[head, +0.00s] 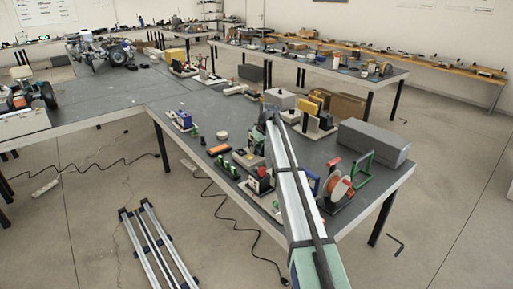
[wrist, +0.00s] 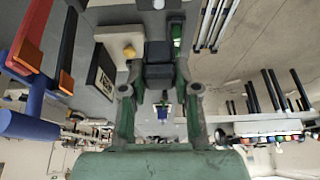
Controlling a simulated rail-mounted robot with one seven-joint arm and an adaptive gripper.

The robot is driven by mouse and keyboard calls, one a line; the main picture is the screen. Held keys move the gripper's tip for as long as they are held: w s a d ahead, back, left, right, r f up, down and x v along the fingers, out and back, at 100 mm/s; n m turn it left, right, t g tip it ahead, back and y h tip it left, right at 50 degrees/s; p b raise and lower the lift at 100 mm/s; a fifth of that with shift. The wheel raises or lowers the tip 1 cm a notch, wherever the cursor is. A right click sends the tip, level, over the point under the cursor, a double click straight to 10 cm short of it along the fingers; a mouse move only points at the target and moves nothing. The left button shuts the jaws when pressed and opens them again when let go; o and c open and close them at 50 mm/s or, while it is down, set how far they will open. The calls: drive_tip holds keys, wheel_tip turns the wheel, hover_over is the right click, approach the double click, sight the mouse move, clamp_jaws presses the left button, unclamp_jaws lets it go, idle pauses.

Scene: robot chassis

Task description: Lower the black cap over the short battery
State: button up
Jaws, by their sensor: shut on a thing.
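My gripper (wrist: 159,68) is shut on a dark block that looks like the black cap (wrist: 159,53), held between its two green fingers in the wrist view. In the head view my gripper (head: 257,143) hangs over the grey table, small and partly hidden by my arm; the cap cannot be made out there. I cannot pick out the short battery for certain. A narrow green piece (wrist: 177,32) shows just beyond the cap in the wrist view, but I cannot tell what it is. The gap between the cap and what lies below it is unclear.
The grey table (head: 205,110) carries several small fixtures close around my gripper. A reel with an orange disc (head: 341,189) and a green frame (head: 362,170) stand to the right, near a large grey box (head: 374,142).

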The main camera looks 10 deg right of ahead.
drive_tip(key=b, duration=0.2)
hover_over(257, 167)
drive_tip(key=shift+w+a+f, duration=0.1)
drive_tip(key=shift+f, duration=2.8)
drive_tip(key=shift+f+b, duration=1.2)
drive_tip(key=shift+f, duration=0.85)
drive_tip(key=o, duration=0.9)
drive_tip(key=shift+r, duration=0.1)
drive_tip(key=v, duration=1.2)
